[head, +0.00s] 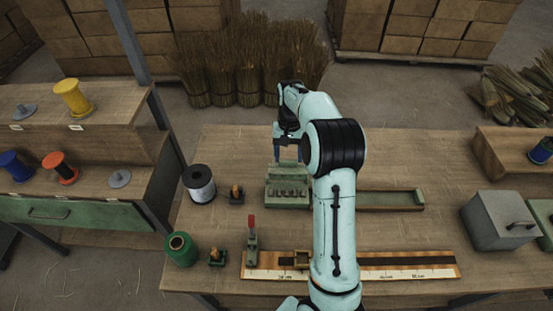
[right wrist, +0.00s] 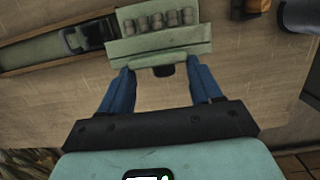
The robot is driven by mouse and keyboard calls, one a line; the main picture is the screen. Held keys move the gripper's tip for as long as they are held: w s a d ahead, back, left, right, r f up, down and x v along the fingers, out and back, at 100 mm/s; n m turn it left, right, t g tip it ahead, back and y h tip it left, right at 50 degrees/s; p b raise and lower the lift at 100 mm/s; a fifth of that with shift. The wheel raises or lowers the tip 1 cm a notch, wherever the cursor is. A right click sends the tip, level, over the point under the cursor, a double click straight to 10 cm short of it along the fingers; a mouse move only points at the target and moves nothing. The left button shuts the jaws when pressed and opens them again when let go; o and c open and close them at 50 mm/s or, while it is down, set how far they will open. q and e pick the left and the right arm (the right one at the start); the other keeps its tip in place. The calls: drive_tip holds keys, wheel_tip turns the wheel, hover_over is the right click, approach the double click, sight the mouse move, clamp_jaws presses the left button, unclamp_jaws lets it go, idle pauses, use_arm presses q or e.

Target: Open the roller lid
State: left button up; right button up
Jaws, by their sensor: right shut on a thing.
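The green roller box (head: 288,199) stands on the workbench, with a row of several grey rollers showing in it. Its green lid (head: 287,171) is at the far side of the rollers and does not cover them. The right wrist view shows the lid (right wrist: 168,56) next to the exposed rollers (right wrist: 158,20), with a small black tab (right wrist: 166,70) at its edge. My right gripper (head: 287,158) reaches down from behind the box, its blue fingers (right wrist: 162,82) spread across the lid's width and shut on it. The lid's exact angle is hard to tell. My left gripper is not in view.
A white spool (head: 199,184) and green spool (head: 181,249) stand at the bench's left. A long green tray (head: 390,200) extends right of the box. A ruler board (head: 415,266) lies in front. A grey lidded box (head: 500,220) is at right.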

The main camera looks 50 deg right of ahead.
drive_tip(key=shift+w+d+f+g+y, duration=0.4)
drive_tip(key=shift+w+d+g+y, duration=0.15)
drive_tip(key=shift+d+y, duration=0.2)
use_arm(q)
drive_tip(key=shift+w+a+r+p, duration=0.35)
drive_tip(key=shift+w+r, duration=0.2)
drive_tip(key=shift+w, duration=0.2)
use_arm(e)
drive_tip(key=shift+w+d+f+g+y, duration=0.35)
drive_tip(key=shift+w+d+g+y, duration=0.15)
drive_tip(key=shift+d+g+y, duration=0.2)
drive_tip(key=shift+f, duration=0.1)
drive_tip(key=shift+a, duration=0.1)
drive_tip(key=o, duration=1.5)
drive_tip(key=shift+w+r, duration=0.2)
